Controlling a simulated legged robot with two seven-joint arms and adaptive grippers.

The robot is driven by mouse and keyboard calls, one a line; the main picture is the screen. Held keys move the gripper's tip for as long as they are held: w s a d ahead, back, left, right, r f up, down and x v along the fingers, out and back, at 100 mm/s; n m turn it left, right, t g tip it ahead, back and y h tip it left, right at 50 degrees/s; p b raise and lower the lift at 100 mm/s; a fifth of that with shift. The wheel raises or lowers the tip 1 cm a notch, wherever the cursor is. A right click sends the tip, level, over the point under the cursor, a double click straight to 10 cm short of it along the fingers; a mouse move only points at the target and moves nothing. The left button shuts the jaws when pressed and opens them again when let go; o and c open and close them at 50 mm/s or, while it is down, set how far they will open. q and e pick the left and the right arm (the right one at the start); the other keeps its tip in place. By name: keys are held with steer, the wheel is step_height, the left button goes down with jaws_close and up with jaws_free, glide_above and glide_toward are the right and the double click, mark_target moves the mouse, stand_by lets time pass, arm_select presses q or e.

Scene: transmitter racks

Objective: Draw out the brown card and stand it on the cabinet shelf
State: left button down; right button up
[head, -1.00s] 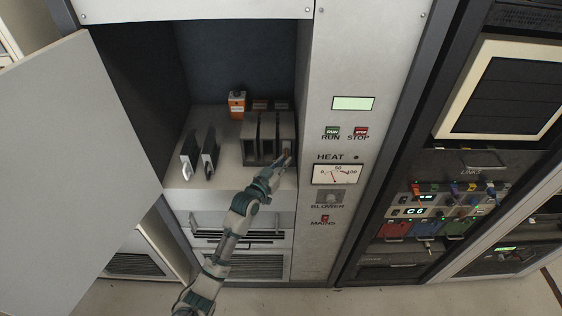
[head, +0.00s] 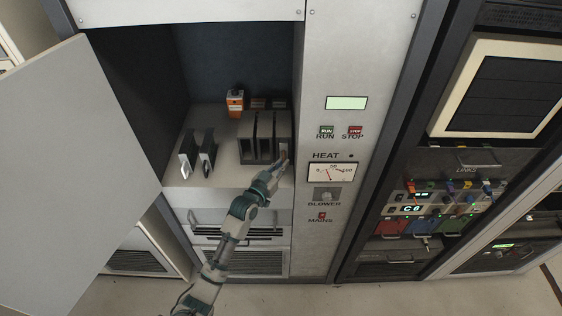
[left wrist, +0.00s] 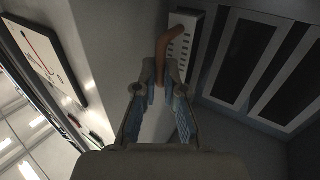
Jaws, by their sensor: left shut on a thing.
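The brown card (head: 284,147) is in the rightmost place of the dark card rack (head: 246,152) on the cabinet shelf (head: 228,174). Its brown handle (left wrist: 172,42) and pale front plate with holes (left wrist: 183,28) show in the left wrist view. My left gripper (head: 282,163) is at the rack's front right, its fingers (left wrist: 162,78) shut on the brown handle. The fingers hide part of the card in the head view. I cannot tell how deep the card sits. My right gripper is not in view.
An orange box (head: 235,101) stands behind. The open door (head: 75,170) is at left, and the meter panel (head: 332,172) is close at right. Bare shelf lies between the cards and rack.

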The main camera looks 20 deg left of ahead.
arm_select(q)
steer(key=shift+s+d+r, duration=0.1)
steer(key=shift+s+d, duration=0.1)
steer(key=shift+s, duration=0.1)
steer(key=shift+s+p, duration=0.25)
steer(key=shift+p, duration=0.15)
steer(key=shift+s, duration=0.4)
steer(key=shift+s+d+p, duration=0.2)
steer(key=shift+s+p, duration=0.3)
steer(key=shift+p, duration=0.05)
steer(key=shift+s+d, duration=0.1)
steer(key=shift+s, duration=0.25)
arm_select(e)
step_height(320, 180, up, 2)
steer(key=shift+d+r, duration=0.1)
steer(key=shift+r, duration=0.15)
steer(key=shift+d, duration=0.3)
arm_select(q)
steer(key=shift+s+p, duration=0.15)
steer(key=shift+p, duration=0.2)
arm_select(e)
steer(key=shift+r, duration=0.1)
